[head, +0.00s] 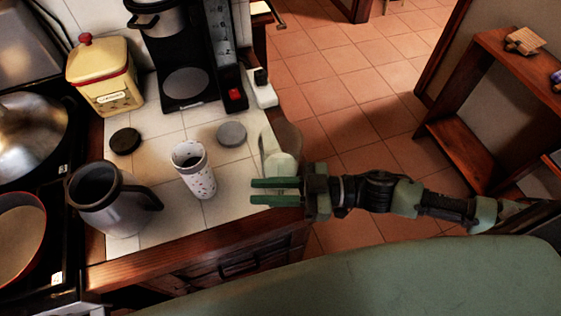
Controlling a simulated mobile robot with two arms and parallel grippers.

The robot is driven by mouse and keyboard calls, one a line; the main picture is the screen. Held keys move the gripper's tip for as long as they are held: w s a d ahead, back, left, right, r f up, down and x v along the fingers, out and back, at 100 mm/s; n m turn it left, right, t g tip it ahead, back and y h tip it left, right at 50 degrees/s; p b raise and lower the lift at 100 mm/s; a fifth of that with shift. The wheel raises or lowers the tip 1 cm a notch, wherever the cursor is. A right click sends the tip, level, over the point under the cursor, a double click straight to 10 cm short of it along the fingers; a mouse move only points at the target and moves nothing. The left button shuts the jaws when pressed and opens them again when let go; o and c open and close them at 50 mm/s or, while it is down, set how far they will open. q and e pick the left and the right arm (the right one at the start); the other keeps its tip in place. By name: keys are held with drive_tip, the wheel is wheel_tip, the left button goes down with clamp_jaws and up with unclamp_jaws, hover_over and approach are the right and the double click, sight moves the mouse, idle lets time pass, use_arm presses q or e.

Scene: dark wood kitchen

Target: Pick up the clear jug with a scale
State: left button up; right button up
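A pale see-through vessel, which looks like the clear jug (279,150), stands at the right edge of the tiled counter. Its scale cannot be made out, and its lower part is hidden behind my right gripper. My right gripper (253,191) comes in from the right with its fingers pointing left. The two green fingers are apart, with nothing clearly held between them. They overlap the near side of the jug in this view; whether they touch it cannot be told. My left gripper is not in view.
A speckled white cup (194,170) stands left of my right gripper, and a steel mug (103,200) farther left. A grey lid (231,134), a dark lid (125,141), a yellow canister (104,78) and a coffee maker (188,85) are behind. Open tiled floor lies right.

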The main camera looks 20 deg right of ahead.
clamp_jaws()
idle(1.4)
